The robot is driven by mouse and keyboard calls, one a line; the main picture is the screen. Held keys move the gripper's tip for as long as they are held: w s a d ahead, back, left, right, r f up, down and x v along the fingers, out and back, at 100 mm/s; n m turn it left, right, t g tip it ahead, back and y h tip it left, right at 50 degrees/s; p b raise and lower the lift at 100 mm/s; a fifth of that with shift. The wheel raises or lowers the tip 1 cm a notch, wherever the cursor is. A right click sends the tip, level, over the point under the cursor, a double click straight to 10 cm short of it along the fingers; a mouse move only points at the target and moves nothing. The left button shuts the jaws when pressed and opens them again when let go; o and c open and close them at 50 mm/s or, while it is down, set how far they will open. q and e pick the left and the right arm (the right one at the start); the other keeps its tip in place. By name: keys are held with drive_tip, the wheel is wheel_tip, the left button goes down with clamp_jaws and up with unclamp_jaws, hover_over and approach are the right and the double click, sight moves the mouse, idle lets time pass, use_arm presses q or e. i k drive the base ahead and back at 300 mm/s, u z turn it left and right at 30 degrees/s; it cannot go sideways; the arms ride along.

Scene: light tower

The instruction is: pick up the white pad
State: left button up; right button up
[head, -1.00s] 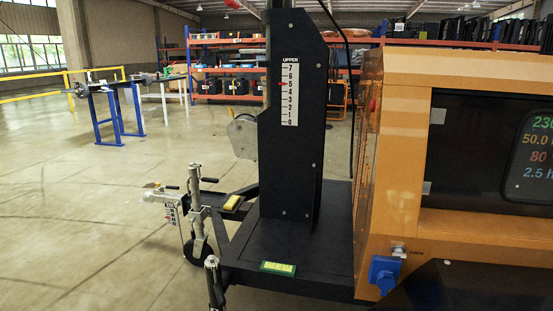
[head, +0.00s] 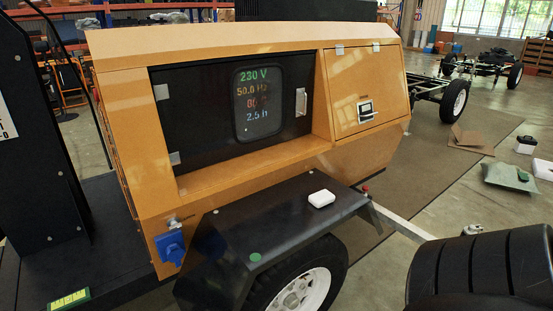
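The white pad (head: 321,198) is a small rounded block in the head view. It lies on the flat top of the black fender (head: 290,221) over the trailer's wheel, towards the fender's right end. Nothing touches it from above and it is fully visible. Neither of my grippers shows in the head view.
The orange generator housing (head: 240,170) rises behind the fender, with a dark display panel and a closed hatch (head: 366,90). A blue socket (head: 170,247) sticks out at its left. Black tires (head: 480,270) stand at the lower right. A brown mat (head: 460,165) covers floor behind.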

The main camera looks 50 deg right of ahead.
sight(323, 198)
drive_tip(key=z, duration=1.95)
